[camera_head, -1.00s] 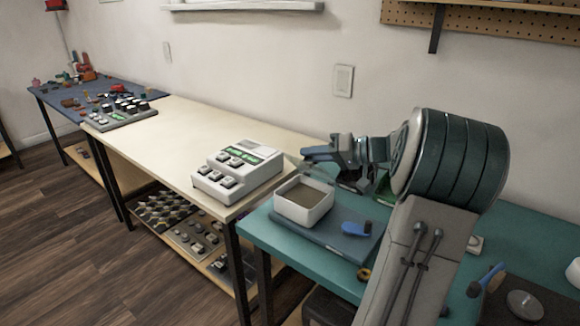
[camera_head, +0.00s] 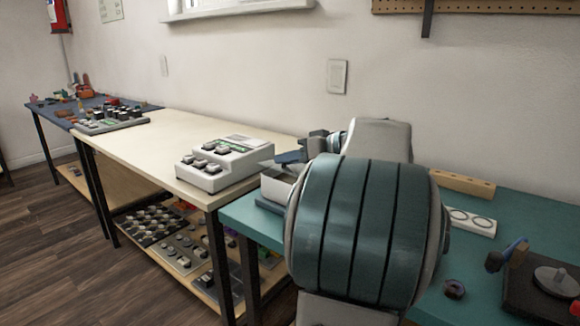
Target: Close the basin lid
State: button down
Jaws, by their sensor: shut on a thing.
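The white basin (camera_head: 273,188) sits on the teal bench, and only its left part shows. The large teal joint of my arm hides the rest. My gripper (camera_head: 290,157) is just above the basin's back edge, its dark fingers pointing left. It is shut on the basin lid (camera_head: 268,163), a thin, pale, see-through panel that shows faintly by the fingertips. The lid's exact tilt, and whether it touches the basin's rim, cannot be told from here.
A white device with keys (camera_head: 222,163) stands left of the basin on the cream table (camera_head: 165,137). On the teal bench (camera_head: 530,212), right of my arm, are a wooden block (camera_head: 462,184), a white plate with two rings (camera_head: 470,222) and a dark turntable-like item (camera_head: 553,281). The wall is close behind.

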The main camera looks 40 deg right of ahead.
jog(key=shift+a+f+b, duration=0.25)
jog(key=shift+f+b, duration=0.25)
jog(key=shift+b, duration=0.05)
jog(key=shift+a+f+b, duration=0.2)
jog(key=shift+f+b, duration=0.3)
jog(key=shift+b, duration=0.05)
jog(key=shift+f, duration=0.1)
jog(key=c, duration=1.2)
grip_release()
jog(key=shift+s+a, duration=0.15)
jog(key=shift+a, duration=0.05)
jog(key=shift+c, duration=0.2)
jog(key=shift+d, duration=0.2)
jog(key=p+v, duration=0.4)
jog(key=v, duration=1)
jog(key=shift+r, duration=0.2)
